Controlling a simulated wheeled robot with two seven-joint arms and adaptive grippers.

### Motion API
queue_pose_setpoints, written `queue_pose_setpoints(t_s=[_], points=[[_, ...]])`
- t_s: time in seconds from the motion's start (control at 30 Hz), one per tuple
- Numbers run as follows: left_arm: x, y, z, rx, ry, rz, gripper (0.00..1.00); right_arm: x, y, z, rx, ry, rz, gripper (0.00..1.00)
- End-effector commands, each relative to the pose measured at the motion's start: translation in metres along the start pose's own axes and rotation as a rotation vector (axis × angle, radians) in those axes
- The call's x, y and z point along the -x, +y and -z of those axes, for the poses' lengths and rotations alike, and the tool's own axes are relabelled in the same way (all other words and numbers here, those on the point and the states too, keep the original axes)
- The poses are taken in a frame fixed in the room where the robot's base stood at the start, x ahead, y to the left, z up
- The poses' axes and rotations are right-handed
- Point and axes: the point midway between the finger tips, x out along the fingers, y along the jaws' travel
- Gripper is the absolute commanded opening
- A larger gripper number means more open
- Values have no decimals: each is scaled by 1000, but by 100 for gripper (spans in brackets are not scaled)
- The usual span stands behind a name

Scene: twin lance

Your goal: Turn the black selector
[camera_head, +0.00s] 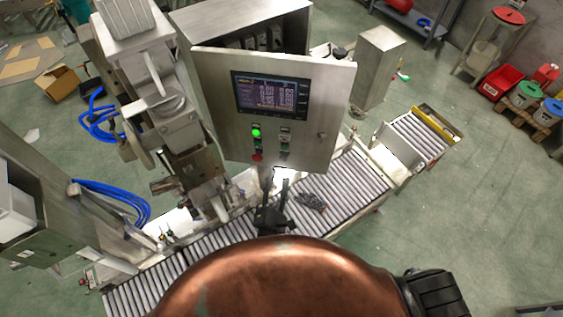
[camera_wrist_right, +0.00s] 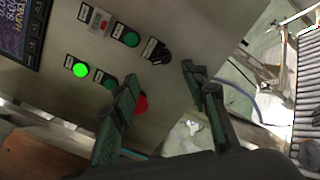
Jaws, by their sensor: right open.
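The black selector (camera_wrist_right: 155,51) is on the grey panel door, at the bottom of the right-hand column of controls. In the head view the selector (camera_head: 284,153) is small, and its exact setting cannot be told. My right gripper (camera_head: 275,184) is just below the panel's lower edge in the head view, fingers pointing up toward the panel. In the right wrist view the gripper (camera_wrist_right: 160,79) is open and empty, its fingertips spread below the selector and apart from it. My left gripper is not in view.
A lit green button (camera_wrist_right: 81,70), a green button (camera_wrist_right: 131,39) and a red button (camera_wrist_right: 141,104), partly behind a finger, share the panel. The panel has a screen (camera_head: 271,96). A roller conveyor (camera_head: 345,182) runs below it.

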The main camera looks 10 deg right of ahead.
Motion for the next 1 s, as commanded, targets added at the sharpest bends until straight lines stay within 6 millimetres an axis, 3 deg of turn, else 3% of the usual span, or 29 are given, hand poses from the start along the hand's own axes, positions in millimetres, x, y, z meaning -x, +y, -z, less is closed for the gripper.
queue_pose_setpoints(t_s=[0.43, 0.83, 1.0], points=[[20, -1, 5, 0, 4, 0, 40, -64, 0, 0, 2, 2, 0, 41], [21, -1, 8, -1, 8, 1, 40, -71, -2, 2, 1, 3, 3, 41], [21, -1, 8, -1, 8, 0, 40, -71, -2, 1, 1, 3, 3, 29]])
